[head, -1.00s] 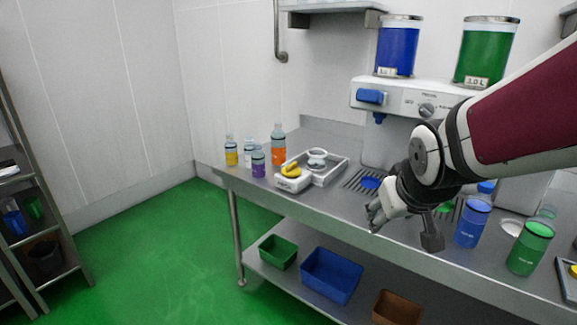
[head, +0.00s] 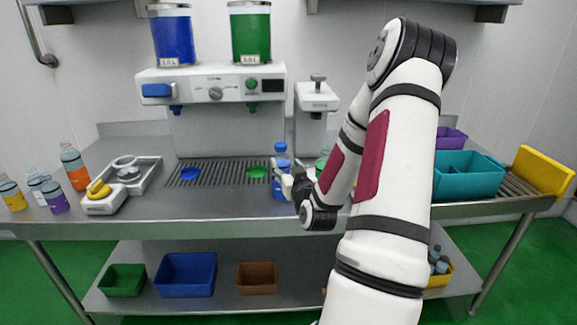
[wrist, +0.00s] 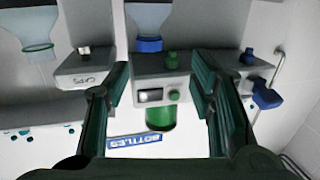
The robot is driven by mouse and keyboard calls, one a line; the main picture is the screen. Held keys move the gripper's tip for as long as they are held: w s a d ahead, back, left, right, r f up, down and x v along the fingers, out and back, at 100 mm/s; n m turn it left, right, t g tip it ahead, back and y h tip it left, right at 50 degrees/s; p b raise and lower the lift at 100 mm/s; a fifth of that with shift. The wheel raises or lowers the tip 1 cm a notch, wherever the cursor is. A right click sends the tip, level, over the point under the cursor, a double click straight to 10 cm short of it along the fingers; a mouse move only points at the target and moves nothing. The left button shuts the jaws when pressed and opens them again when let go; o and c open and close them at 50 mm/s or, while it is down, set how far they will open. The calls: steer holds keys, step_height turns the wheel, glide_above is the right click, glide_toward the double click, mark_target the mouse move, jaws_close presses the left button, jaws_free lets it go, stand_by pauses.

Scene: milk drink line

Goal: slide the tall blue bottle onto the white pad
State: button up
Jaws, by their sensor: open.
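The tall blue bottle (head: 281,166) with a blue cap stands upright on the steel counter, right of the drip grate in the head view. My gripper (head: 298,184) is low beside its right side and covers part of it; I cannot tell whether they touch. In the wrist view my gripper (wrist: 160,78) is open, its dark fingers apart, with a grey panel and a green cylinder behind the gap. The blue bottle is not clearly seen there. I cannot make out the white pad in either current view; my arm covers that stretch of counter.
A green bottle (head: 322,163) shows partly behind my arm. The dispenser (head: 212,85) stands behind the drip grate (head: 222,172). A white tray (head: 147,174), a scale (head: 104,205) and several small bottles are at left. A teal crate (head: 468,177) is at right.

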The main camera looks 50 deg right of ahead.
mark_target(282, 149)
steer(key=shift+m+h, duration=0.3)
steer(key=x, duration=0.9)
steer(key=d+x, duration=0.1)
steer(key=x, duration=0.3)
steer(key=shift+s+d, duration=0.2)
jaws_close()
jaws_free()
steer(key=v, duration=1.4)
